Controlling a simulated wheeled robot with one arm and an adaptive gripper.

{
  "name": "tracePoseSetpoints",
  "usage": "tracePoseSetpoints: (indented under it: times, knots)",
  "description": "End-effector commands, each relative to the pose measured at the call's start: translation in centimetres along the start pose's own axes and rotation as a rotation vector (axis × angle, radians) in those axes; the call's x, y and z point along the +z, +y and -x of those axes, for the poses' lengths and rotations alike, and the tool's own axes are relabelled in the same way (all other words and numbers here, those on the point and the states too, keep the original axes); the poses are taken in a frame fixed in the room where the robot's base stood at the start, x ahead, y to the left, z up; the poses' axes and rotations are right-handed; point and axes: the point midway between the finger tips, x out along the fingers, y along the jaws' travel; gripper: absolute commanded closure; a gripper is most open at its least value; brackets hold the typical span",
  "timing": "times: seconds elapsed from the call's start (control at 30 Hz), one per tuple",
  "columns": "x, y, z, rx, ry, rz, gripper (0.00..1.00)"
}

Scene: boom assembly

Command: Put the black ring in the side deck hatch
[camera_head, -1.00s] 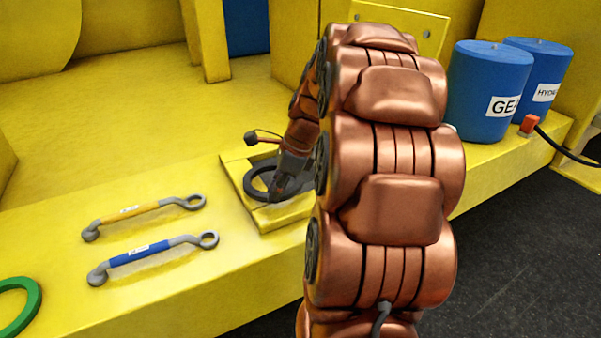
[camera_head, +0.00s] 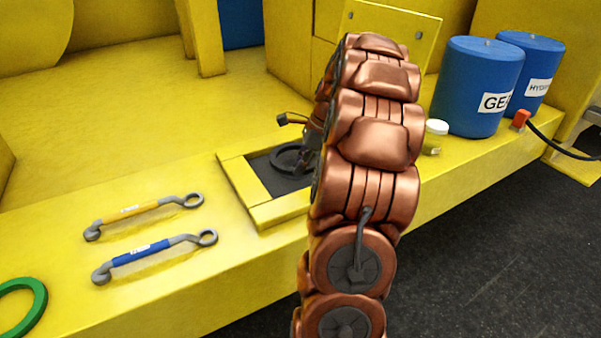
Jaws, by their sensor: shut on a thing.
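The black ring (camera_head: 288,160) shows over the dark opening of the side deck hatch, near its far side. I cannot tell whether it hangs just above the opening or rests inside. The hatch has a raised yellow frame (camera_head: 240,190) on the yellow deck. My gripper (camera_head: 307,158) is at the ring's right side, shut on it, and mostly hidden behind my copper-coloured arm. The arm also hides the hatch's right part.
Two wrenches, one yellow-handled (camera_head: 140,212) and one blue-handled (camera_head: 150,252), lie left of the hatch. A green ring (camera_head: 38,300) is at the lower left. Blue drums (camera_head: 478,85) and a white-capped jar (camera_head: 435,135) stand right of my arm. The deck behind is clear.

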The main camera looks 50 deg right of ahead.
Motion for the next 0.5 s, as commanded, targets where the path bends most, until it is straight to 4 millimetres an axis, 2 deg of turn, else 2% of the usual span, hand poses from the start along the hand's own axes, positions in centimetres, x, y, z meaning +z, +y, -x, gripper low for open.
tracePoseSetpoints:
  times: [0.17,0.4,0.5]
  knots:
    - [-0.3,0.0,-0.6,0.003,-0.001,-0.001,1.00]
    - [-1.2,0.1,-3.0,0.003,-0.001,-0.001,1.00]
    - [-1.3,0.0,-3.2,0.000,-0.001,0.000,1.00]
